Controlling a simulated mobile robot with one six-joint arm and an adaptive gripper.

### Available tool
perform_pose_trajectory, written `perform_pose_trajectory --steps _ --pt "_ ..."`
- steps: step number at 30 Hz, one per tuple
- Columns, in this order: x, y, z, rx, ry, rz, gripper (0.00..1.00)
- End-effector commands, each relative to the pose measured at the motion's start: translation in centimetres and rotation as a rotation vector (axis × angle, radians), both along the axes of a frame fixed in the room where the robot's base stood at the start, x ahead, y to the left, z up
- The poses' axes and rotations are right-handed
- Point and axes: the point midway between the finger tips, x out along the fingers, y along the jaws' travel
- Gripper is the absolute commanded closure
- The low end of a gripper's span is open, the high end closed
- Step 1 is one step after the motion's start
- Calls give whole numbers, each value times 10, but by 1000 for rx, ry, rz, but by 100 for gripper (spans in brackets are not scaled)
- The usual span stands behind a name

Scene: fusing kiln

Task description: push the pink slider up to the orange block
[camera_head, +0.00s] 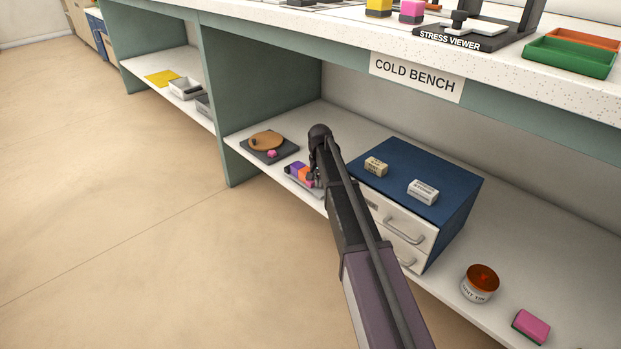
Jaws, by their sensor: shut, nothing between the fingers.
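A small pale track or tray (290,178) lies on the lower shelf near its front edge. On it are a purple block (295,168) and an orange block (304,173). A small pinkish piece, likely the pink slider (309,183), shows at the right end, close to the orange block. My gripper (314,181) points down at this right end and is shut with nothing in it. My arm and gripper hide part of the track. I cannot tell whether the gripper touches the pink piece or whether any gap is left to the orange block.
Left of the track is a dark board (286,151) with a tan disc (266,141) and a pink knob (271,153). Right of my arm stands a blue-topped drawer unit (455,185) with two small labelled blocks on top. A jar (480,288) and pink sponge (531,326) lie farther right.

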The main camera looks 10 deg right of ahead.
Motion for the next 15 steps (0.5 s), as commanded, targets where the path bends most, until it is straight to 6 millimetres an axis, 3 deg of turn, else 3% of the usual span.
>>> perform_pose_trajectory --steps 15 --pt "-7 -5 0 -1 2 0 100"
